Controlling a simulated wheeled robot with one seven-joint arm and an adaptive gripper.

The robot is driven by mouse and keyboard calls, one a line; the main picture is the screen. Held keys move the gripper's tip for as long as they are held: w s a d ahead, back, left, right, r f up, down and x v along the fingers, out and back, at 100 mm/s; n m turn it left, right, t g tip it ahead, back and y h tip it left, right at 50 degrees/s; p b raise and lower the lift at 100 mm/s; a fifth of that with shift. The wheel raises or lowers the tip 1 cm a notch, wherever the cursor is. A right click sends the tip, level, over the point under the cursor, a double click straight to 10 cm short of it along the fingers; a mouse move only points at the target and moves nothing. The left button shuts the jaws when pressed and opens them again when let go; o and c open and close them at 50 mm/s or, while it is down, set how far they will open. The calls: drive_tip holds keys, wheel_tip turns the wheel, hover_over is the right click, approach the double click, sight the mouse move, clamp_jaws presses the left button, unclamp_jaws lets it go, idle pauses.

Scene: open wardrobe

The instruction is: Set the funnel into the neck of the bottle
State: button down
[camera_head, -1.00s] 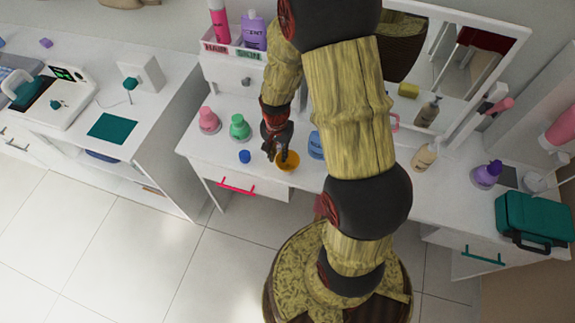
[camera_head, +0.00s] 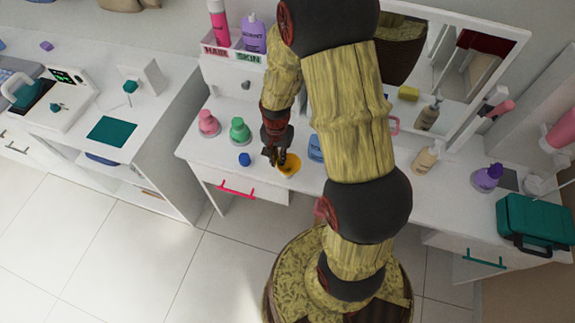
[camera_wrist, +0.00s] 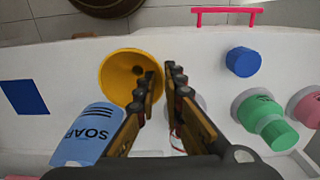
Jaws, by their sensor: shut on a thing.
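The yellow funnel (camera_head: 290,168) is at the front edge of the white vanity; in the wrist view its wide mouth (camera_wrist: 116,76) faces the camera. My gripper (camera_head: 280,160) is shut on the funnel's rim, which lies at the fingers (camera_wrist: 162,82) in the wrist view. The blue soap bottle (camera_head: 316,148) stands just right of the funnel, partly hidden by my arm. In the wrist view the blue bottle (camera_wrist: 90,135) is below and left of the funnel, its label reading SOAP. Its neck cannot be made out.
A blue cap (camera_head: 244,159) lies left of the funnel. A green bottle (camera_head: 239,130) and a pink bottle (camera_head: 208,123) stand behind it to the left. A drawer with a pink handle (camera_head: 236,191) is below. A mirror (camera_head: 445,75) stands at the back right.

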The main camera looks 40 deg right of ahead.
drive_tip(key=shift+r+p, duration=1.3)
drive_tip(key=shift+r, duration=0.25)
idle(0.6)
wheel_tip(320, 180, up, 5)
drive_tip(key=p, duration=0.3)
drive_tip(key=shift+p, duration=0.35)
drive_tip(key=shift+f, duration=0.1)
